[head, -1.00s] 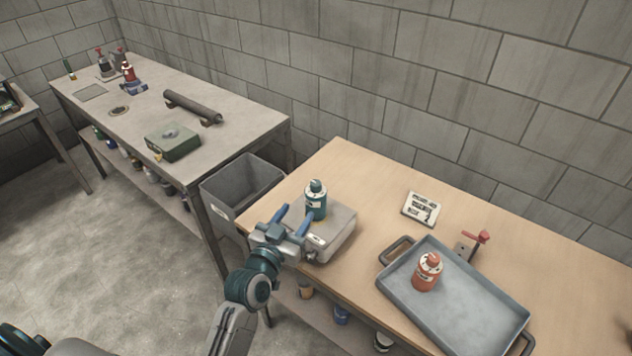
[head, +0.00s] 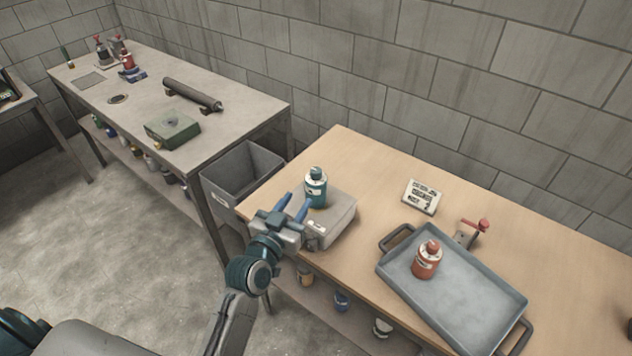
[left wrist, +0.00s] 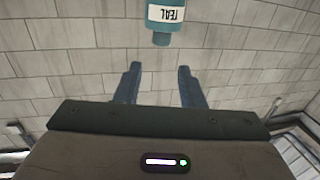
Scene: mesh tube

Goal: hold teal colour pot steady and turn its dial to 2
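The teal colour pot (head: 316,188) stands upright on a grey block (head: 338,218) at the left end of the wooden table. It has a white label and a teal top with a white band. My left gripper (head: 293,206) is open and empty, just in front of and to the left of the pot, its blue fingers pointing towards it. In the left wrist view the pot (left wrist: 165,18), labelled TEAL, shows beyond the gap between the open fingers (left wrist: 157,88), apart from them. The dial's setting is too small to read. My right gripper is not in view.
A grey tray (head: 470,290) holds an orange pot (head: 426,260). A white card (head: 422,197) and a red-handled fixture (head: 468,234) are behind it. A grey bin (head: 240,172) stands between the wooden table and the grey bench (head: 220,120).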

